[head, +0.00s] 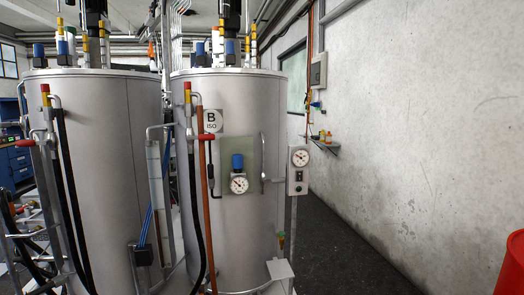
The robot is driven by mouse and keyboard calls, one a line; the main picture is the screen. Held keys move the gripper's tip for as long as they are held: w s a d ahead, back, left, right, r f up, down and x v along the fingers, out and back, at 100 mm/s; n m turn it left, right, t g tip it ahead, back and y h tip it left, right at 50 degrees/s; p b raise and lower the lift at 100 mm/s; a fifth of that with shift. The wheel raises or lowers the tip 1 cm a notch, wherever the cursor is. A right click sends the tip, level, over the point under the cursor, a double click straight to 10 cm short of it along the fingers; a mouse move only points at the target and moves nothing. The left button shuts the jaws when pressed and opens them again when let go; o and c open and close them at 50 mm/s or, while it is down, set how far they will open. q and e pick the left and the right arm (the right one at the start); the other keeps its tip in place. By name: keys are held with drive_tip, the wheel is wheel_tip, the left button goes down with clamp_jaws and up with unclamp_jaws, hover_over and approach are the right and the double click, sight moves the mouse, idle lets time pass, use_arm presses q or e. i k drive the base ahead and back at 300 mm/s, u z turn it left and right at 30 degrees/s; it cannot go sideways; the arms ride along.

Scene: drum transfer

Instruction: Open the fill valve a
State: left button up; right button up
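No label reading "a" shows, so I cannot tell which valve is fill valve a. The left grey tank (115,150) has a valve with a red and yellow top (45,93) and a red lever (25,143) on its left side. The right grey tank (262,120) bears a "B ISO" sign (212,121). It has a similar red and yellow valve top (187,90) and a red lever (207,137) lying roughly level. Whether the valves are open or shut cannot be told. Neither of my grippers is in view.
A round gauge (239,184) sits on the right tank, and another gauge on a post panel (300,157) beside it. Hoses and pipes run down both tank fronts. A red drum (513,265) stands at the lower right edge. Dark floor (345,250) is clear along the wall.

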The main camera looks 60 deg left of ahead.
sight(21, 143)
drive_tip(key=u, duration=2.8)
drive_tip(key=i, duration=1.85)
drive_tip(key=u, duration=0.25)
